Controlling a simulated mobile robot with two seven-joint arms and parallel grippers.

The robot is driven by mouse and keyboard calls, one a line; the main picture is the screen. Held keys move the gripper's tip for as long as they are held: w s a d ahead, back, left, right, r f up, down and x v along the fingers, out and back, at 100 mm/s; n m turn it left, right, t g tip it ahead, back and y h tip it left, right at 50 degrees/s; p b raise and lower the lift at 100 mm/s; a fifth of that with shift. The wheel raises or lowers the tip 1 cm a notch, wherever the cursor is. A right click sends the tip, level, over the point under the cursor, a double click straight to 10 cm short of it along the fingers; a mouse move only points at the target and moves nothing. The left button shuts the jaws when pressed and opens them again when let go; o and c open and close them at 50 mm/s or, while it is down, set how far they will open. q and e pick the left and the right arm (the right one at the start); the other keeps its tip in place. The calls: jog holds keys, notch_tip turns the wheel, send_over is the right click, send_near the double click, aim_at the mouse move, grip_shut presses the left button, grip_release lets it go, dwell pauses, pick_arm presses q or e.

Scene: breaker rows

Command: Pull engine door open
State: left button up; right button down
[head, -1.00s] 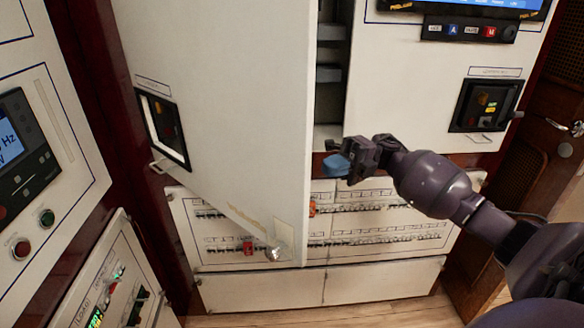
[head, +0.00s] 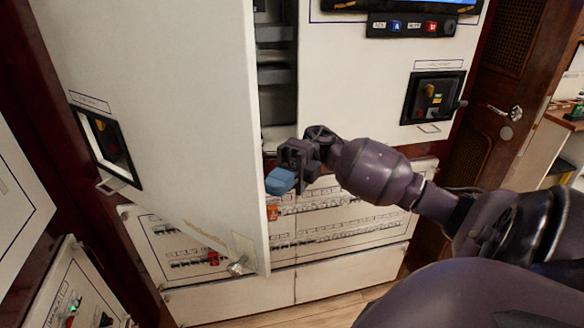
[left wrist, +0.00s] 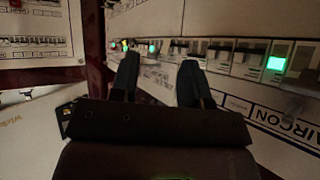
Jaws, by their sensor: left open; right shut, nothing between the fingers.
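The engine door, a tall white panel (head: 165,110), stands swung open in the head view, hinged at its left with its free edge toward the middle. A black recessed handle unit (head: 108,150) is on its face. Dark shelves (head: 275,75) show in the opening behind it. My right gripper (head: 283,181), with blue fingertips, is shut and empty close beside the door's free edge; I cannot tell whether it touches. My left gripper (left wrist: 158,85) shows only in the left wrist view, open and empty, in front of a panel with switches and green lights.
A closed white door (head: 370,70) with a black handle unit (head: 433,97) is at the right. Breaker rows (head: 325,215) run below the opening. A wooden door (head: 490,110) stands further right. A control panel (head: 75,300) is at lower left.

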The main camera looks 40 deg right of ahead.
aim_at(261, 199)
jog(key=x, duration=0.4)
jog(key=shift+a+p, duration=0.2)
jog(key=shift+p, duration=0.1)
jog(key=shift+a, duration=0.1)
jog(key=shift+a, duration=0.1)
